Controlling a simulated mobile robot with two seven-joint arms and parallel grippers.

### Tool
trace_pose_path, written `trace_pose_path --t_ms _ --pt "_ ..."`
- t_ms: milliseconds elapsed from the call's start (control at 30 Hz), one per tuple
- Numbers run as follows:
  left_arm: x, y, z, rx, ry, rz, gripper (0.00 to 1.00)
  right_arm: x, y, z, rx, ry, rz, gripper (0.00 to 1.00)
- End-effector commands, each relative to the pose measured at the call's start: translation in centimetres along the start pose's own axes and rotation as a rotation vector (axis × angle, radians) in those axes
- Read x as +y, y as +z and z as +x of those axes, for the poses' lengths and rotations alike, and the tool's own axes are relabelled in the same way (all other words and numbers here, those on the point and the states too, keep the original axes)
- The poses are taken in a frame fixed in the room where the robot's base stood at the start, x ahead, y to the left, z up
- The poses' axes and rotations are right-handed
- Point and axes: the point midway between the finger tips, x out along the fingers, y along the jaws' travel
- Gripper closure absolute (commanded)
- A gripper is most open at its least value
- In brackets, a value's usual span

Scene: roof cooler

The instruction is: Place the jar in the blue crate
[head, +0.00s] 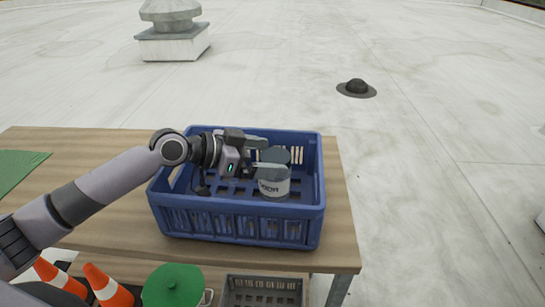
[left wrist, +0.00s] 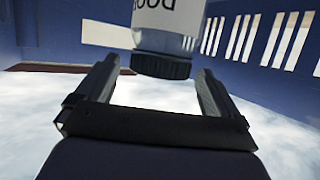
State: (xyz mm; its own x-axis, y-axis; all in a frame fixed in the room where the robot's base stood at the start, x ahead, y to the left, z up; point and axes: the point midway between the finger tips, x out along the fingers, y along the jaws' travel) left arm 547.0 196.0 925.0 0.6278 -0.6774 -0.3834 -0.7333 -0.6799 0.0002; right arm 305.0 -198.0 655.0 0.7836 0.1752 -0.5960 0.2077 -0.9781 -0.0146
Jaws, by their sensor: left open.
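The jar (head: 273,188) has a white label with dark lettering and a dark lid. It is upright inside the blue crate (head: 235,222), toward its right side, and looks to be standing on the crate floor. My left gripper (head: 267,154) reaches into the crate from the left and is open, with its fingers at the height of the jar's lid. In the left wrist view the jar (left wrist: 165,35) appears upside down, its black lid near the gap between the open fingertips (left wrist: 158,75). Part of the jar is hidden by a finger. My right gripper is not in view.
The crate stands on a wooden table (head: 110,215), with a green mat (head: 12,168) at the far left. Below the front edge are orange cones (head: 108,288), a green round object (head: 172,287) and a grey crate (head: 262,291). The roof beyond is mostly clear.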

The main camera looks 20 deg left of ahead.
Motion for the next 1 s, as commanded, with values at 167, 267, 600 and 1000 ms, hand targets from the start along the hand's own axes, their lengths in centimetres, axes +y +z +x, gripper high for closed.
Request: trace_pose_path --t_ms 167,267,600,1000 --pt "0.0 0.2 -2.8 -0.003 -0.001 0.002 0.04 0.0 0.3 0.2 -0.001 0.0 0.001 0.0" --pt "0.0 0.2 -4.0 -0.003 -0.001 0.001 0.04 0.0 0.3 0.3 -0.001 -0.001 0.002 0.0" --pt "0.1 0.0 -5.3 -0.001 0.001 0.001 0.04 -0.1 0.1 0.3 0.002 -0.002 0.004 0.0" --pt "0.0 -0.1 -5.4 0.0 0.001 0.001 0.04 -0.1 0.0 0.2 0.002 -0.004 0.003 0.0"
